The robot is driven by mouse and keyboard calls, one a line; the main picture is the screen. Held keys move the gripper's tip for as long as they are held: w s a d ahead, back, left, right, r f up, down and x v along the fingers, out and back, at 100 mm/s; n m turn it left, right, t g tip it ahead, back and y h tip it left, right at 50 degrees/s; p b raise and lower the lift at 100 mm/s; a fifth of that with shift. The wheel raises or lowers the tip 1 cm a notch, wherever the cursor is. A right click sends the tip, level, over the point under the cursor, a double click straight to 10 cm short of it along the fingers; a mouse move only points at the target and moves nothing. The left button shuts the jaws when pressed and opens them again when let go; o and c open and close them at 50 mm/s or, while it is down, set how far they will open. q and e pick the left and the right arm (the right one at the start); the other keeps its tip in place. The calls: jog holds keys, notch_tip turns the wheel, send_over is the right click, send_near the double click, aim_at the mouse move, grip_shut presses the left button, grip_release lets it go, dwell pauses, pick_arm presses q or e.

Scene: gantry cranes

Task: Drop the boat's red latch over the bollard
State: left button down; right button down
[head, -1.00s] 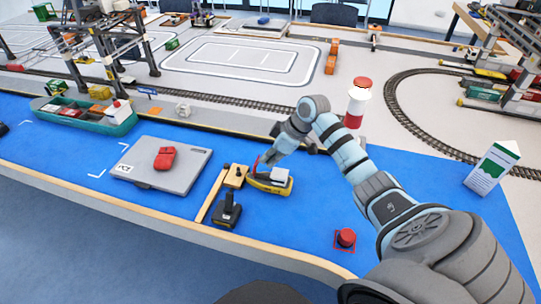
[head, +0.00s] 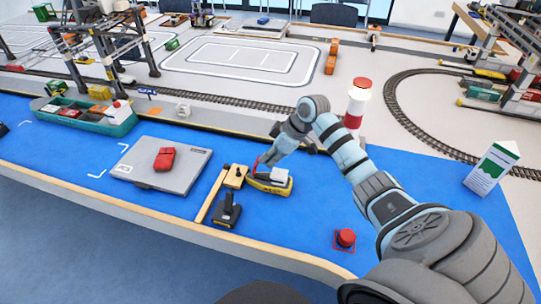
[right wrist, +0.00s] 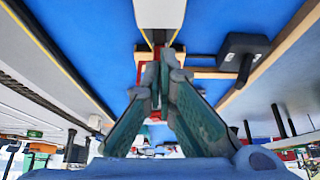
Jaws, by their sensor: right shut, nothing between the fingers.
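The small yellow boat (head: 268,188) with a white and grey cabin floats on the blue surface beside a wooden jetty. The red latch (head: 256,163) shows as a small red sliver at the boat's jetty side; red also shows behind my fingers in the right wrist view (right wrist: 140,54). A yellow block with a small dark post, seemingly the bollard (head: 237,174), stands at the jetty's end. My right gripper (head: 265,163) is shut and empty, just above the boat at the latch. Whether its fingers touch the latch is hidden. My left gripper is out of view.
A black handled object (head: 227,210) stands by the wooden jetty (head: 212,196). A grey laptop-like slab (head: 190,172) with a red item (head: 165,158) lies left. A red button (head: 345,238) is at the front right, a red-white lighthouse (head: 357,103) behind the arm.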

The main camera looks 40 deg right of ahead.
dwell(0.5)
jog(key=shift+w+a, duration=0.55)
jog(key=shift+w, duration=0.25)
jog(key=shift+w+a, duration=0.6)
jog(key=shift+w, duration=0.25)
jog(key=shift+w+a, duration=0.55)
jog(key=shift+w, duration=0.25)
jog(key=shift+w+a+f+b, duration=0.5)
jog(key=shift+w+f+b, duration=0.1)
jog(key=shift+w, duration=0.1)
jog(key=shift+w+a+f+b, duration=0.5)
jog(key=shift+w+b, duration=0.1)
jog(key=shift+w, duration=0.1)
notch_tip(320, 180, up, 10)
jog(key=w+a+p, duration=0.1)
jog(key=w+p, duration=0.1)
jog(key=p, duration=0.7)
jog(key=shift+w+a, duration=0.2)
jog(key=shift+a, duration=0.2)
jog(key=shift+r, duration=0.1)
